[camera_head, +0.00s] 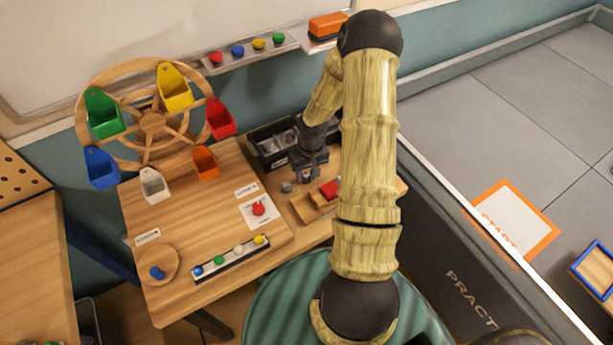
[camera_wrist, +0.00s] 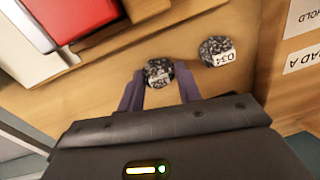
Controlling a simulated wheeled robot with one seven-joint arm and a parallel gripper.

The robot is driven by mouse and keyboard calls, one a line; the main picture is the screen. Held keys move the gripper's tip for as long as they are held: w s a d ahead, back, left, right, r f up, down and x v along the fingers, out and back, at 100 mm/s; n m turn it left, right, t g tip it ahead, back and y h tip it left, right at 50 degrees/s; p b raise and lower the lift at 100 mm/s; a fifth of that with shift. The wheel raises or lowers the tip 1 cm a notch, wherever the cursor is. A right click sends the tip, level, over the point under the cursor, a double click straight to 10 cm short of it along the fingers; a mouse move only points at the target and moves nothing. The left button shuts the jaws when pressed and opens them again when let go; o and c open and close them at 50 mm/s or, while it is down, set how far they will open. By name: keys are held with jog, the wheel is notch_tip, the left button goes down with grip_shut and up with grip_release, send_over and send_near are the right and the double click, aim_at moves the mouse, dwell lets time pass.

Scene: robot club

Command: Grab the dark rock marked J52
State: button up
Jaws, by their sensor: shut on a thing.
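In the wrist view a dark speckled rock (camera_wrist: 159,72) with a white label, upside down and seeming to read J52, sits between the fingertips of my gripper (camera_wrist: 160,82). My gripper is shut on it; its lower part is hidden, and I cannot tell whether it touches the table. A second dark speckled rock (camera_wrist: 214,46), its label seeming to read D34, lies apart to the right. In the head view my gripper (camera_head: 309,177) points down at the table; a small grey rock (camera_head: 287,187) lies just left of it.
A red block (camera_head: 330,188) rests on a wooden holder (camera_head: 306,208) beside my gripper. A black bin (camera_head: 264,143) stands behind it. A wooden wheel with coloured buckets (camera_head: 151,122) stands left. A strip of coloured balls (camera_head: 230,259) lies in front.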

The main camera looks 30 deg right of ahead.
aim_at(307, 174)
notch_tip(307, 174, up, 10)
dwell(0.6)
jog(key=shift+f, duration=0.1)
dwell(0.4)
